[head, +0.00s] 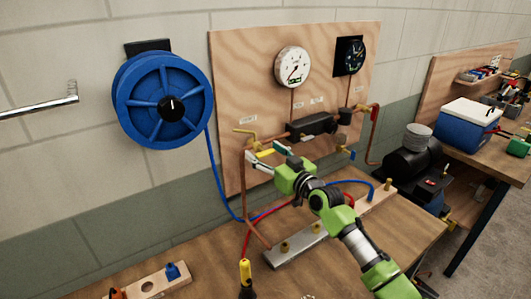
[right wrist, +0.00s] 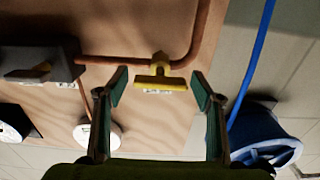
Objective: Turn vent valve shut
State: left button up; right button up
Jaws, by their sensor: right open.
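The vent valve has a yellow T-shaped handle (head: 245,131) on the copper pipe at the left of the plywood panel. In the right wrist view the yellow handle (right wrist: 161,83) lies crosswise between my fingertips, beyond them, with a small label behind it. My right gripper (head: 266,158) is open, just below and in front of the valve. In the right wrist view its two fingers (right wrist: 158,92) stand wide apart with nothing between the pads. I see no contact with the handle. The label's text is too small to read. My left gripper is not in view.
A blue hose reel (head: 163,98) hangs on the wall left of the panel (head: 232,80). A white gauge (head: 292,67) and a black gauge (head: 350,55) sit above the dark manifold (head: 314,126). Hoses and a metal rail (head: 297,246) lie on the bench below my arm.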

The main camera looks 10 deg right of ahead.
jog(key=c, duration=1.1)
jog(key=m, duration=0.6)
jog(key=shift+d+m, duration=0.1)
jog(key=shift+m, duration=0.2)
jog(key=m, duration=0.5)
jog(key=shift+f+m, duration=0.1)
jog(key=shift+m, duration=0.2)
jog(key=m+p, duration=0.2)
jog(key=m, duration=0.3)
jog(key=shift+f+m, duration=0.1)
jog(key=shift+m, duration=0.2)
jog(key=o, duration=1.1)
jog(key=shift+w+d, duration=0.1)
